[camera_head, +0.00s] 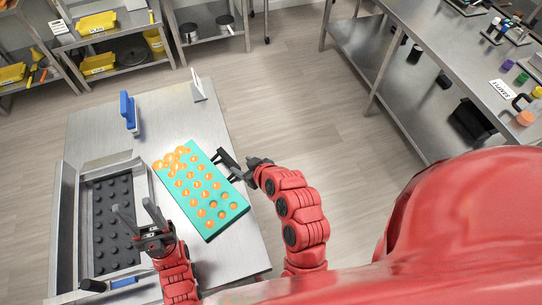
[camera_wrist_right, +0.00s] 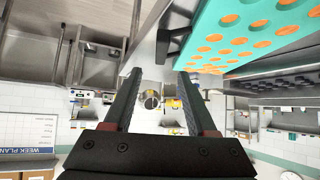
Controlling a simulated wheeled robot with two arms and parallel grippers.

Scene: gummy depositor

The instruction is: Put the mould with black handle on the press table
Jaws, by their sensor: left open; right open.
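The teal mould (camera_head: 228,213), with rows of orange gummies, lies over the metal table (camera_head: 95,125) in the head view, right of the press frame. More orange pieces cluster at its far left end. The mould also shows in the right wrist view (camera_wrist_right: 214,28), with a black handle (camera_wrist_right: 172,40) on its edge. My right gripper (camera_head: 227,164) is open beside the mould's right edge; its fingers (camera_wrist_right: 158,74) are apart, with the handle beyond their tips. Whether they touch it is unclear. My left gripper (camera_head: 134,208) is open and empty above the dark studded plate (camera_head: 100,220).
A blue upright piece (camera_head: 128,112) and a small white stand (camera_head: 197,87) are on the table's far part. A black knob (camera_head: 93,285) and blue handle (camera_head: 123,283) sit at the near left. Shelves stand behind; a steel bench (camera_head: 440,45) stands right. Floor between is clear.

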